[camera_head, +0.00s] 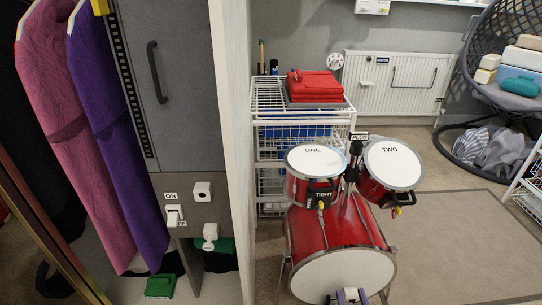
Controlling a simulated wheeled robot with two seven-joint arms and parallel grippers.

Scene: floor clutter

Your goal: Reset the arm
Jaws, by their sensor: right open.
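My right gripper (348,297) shows only in part at the bottom edge of the head view, in front of the white face of the bass drum. Its two fingertips stand apart with nothing seen between them. The rest of the right arm is out of the frame. My left gripper is not in view.
A red drum set (335,232) stands close ahead, with drums marked ONE and TWO. A wire rack (268,135) carries red folded cloth (314,84). A wardrobe with hanging clothes (90,140) is left. A hanging chair (500,95) is right; the mat (455,240) has free room.

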